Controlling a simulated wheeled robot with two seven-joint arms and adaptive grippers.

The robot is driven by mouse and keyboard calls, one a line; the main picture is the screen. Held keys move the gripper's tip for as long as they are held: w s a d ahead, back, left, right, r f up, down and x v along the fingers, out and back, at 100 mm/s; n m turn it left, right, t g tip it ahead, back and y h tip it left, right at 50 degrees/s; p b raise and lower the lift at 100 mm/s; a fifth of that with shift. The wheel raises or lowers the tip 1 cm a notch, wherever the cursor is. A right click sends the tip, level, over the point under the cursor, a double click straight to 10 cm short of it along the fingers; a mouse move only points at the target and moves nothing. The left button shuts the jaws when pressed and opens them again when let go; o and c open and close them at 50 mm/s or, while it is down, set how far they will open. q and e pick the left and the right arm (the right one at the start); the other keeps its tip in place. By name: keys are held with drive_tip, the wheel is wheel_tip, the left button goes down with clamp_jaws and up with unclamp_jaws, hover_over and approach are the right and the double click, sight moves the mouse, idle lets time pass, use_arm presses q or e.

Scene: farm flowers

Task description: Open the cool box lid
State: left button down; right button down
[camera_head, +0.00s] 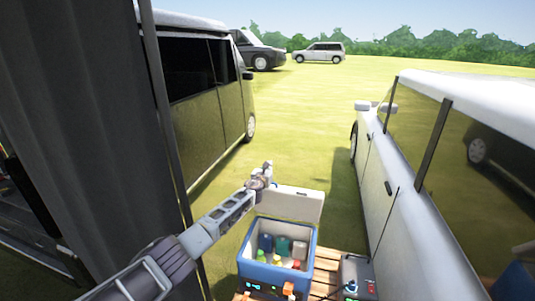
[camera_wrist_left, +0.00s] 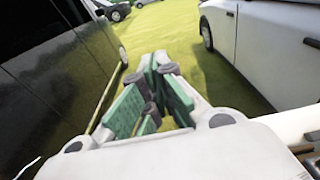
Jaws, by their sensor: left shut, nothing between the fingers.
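The cool box (camera_head: 262,273) is a blue box with a white rim, low in the head view. Its white lid (camera_head: 297,204) stands raised at the back edge, so the inside is visible. Several bottles and coloured packs sit inside. My left arm comes in from the left, and its gripper (camera_head: 267,172) is above the left top corner of the lid. In the left wrist view the fingers with green pads (camera_wrist_left: 150,98) are shut and empty. Whether the gripper touches the lid cannot be told. My right gripper is not in view.
The box stands on a wooden pallet (camera_head: 325,266), with a dark device (camera_head: 357,275) to its right. A white car (camera_head: 440,180) is close on the right; a dark van (camera_head: 205,95) and a grey curtain (camera_head: 90,120) are on the left. Open grass lies beyond.

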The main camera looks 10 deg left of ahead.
use_arm(q)
drive_tip(key=shift+s+a+f, duration=0.1)
drive_tip(key=shift+s, duration=0.15)
drive_tip(key=shift+s+r+p, duration=0.2)
drive_tip(key=shift+r+p, duration=0.15)
drive_tip(key=shift+r, duration=0.15)
drive_tip(key=shift+w, duration=0.15)
drive_tip(key=shift+r, duration=0.1)
drive_tip(key=shift+r+p, duration=0.25)
drive_tip(key=shift+p, duration=0.2)
wheel_tip(320, 180, up, 8)
drive_tip(key=s+p, duration=0.1)
drive_tip(key=s, duration=0.1)
drive_tip(key=shift+p, duration=0.4)
